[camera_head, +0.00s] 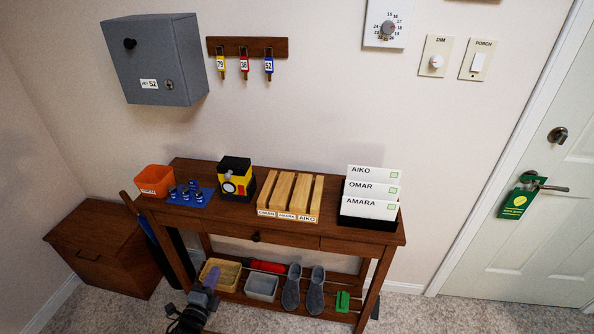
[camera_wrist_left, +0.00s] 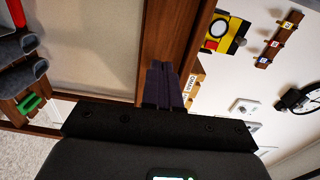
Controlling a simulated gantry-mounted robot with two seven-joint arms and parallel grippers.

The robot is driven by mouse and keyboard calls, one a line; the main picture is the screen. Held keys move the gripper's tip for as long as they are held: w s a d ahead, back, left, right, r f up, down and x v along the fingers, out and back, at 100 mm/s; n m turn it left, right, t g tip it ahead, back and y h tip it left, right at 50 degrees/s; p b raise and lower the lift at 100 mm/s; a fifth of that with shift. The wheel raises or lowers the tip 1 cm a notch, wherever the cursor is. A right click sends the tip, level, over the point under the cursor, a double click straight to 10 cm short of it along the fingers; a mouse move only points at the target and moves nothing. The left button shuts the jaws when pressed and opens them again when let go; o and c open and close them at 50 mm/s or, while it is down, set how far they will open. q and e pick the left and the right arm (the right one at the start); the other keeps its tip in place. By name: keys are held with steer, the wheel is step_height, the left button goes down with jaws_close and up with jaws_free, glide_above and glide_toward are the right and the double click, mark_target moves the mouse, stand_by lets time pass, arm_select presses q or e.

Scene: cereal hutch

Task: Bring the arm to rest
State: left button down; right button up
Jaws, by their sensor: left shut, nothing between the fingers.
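My left gripper (camera_head: 212,275) is low in front of the console table's (camera_head: 330,243) lower shelf, near the tan bin (camera_head: 232,272) in the head view. Its dark purple fingers are together and hold nothing; they also show closed in the left wrist view (camera_wrist_left: 162,72). In that view the table edge and the yellow-black box (camera_wrist_left: 222,33) lie beyond the fingers. I cannot tell whether the gripper touches the tan bin. My right gripper is in neither view.
On the tabletop stand an orange bin (camera_head: 154,180), the yellow-black box, a wooden slotted rack (camera_head: 290,194) and name cards (camera_head: 371,190). The lower shelf holds a grey bin (camera_head: 262,287) and slippers (camera_head: 303,290). A brown chest (camera_head: 100,245) stands left; carpet is clear at right.

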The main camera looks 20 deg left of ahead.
arm_select(q)
steer(key=s+d+r+n+g+h+p, duration=0.25)
steer(key=s+d+p, duration=0.2)
steer(key=d, duration=0.45)
steer(key=s+d+r+n+g+h+p, duration=0.1)
steer(key=s+d+r+n+g+p, duration=0.25)
steer(key=s+d, duration=0.4)
steer(key=s+d+r+n+g+h, duration=0.1)
steer(key=s+d+r+n+g, duration=0.15)
steer(key=s+g, duration=0.2)
steer(key=s+d+r+n+g, duration=0.2)
steer(key=s+d+n+g, duration=0.15)
steer(key=s, duration=0.25)
step_height(320, 180, up, 38)
steer(key=n+p, duration=0.1)
steer(key=p, duration=3.7)
steer(key=shift+s, duration=0.2)
steer(key=shift+d+f, duration=0.1)
